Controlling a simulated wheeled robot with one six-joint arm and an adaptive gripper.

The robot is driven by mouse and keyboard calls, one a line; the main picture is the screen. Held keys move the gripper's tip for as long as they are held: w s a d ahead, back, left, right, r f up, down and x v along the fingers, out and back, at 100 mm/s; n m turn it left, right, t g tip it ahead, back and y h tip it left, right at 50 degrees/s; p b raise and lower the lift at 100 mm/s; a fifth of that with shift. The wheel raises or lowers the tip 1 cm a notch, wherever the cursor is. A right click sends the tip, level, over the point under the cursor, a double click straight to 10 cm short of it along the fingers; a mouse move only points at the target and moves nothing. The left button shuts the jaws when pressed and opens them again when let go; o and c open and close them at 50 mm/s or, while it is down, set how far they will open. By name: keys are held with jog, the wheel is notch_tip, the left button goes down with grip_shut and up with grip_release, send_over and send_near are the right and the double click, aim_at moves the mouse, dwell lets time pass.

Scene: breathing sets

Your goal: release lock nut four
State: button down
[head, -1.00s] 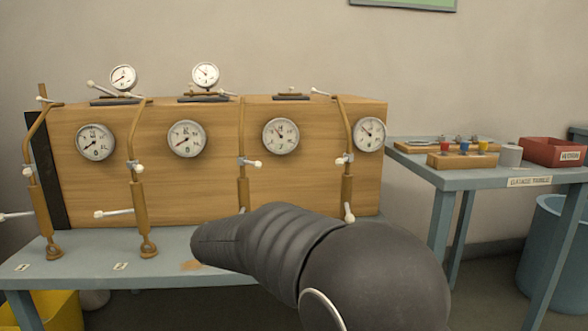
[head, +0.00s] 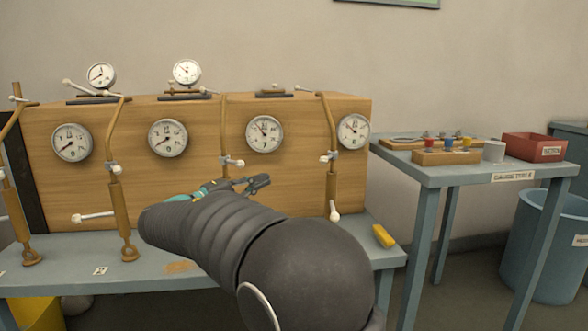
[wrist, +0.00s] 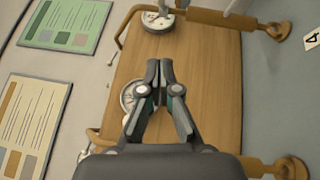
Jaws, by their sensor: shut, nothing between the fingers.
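The fourth brown pipe (head: 332,188) stands at the right end of the wooden cabinet front. It carries a grey collar with a white-tipped handle (head: 327,158), perhaps lock nut four, and a lower white-tipped lever (head: 335,215). In the wrist view this pipe (wrist: 222,20) runs across the top, its round foot (wrist: 278,25) beside a "4" label (wrist: 312,40). My gripper (head: 262,182) is shut and empty, in front of the cabinet between the third and fourth pipes. In the wrist view its fingertips (wrist: 159,72) meet over bare wood, apart from the pipe. My arm hides the third pipe's lower part.
Gauges (head: 264,133) line the wooden cabinet (head: 285,185) on a blue-grey bench (head: 60,272). A yellow block (head: 383,236) lies at the bench's right end. A side table (head: 455,176) holds a red box (head: 534,147). A blue bin (head: 545,250) stands at right.

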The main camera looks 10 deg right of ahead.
aim_at(324, 160)
jog(key=s+d+x, duration=0.1)
jog(key=s+x, duration=0.1)
jog(key=x, duration=1)
jog(key=shift+d+r+p, duration=0.15)
jog(key=shift+d+p, duration=0.3)
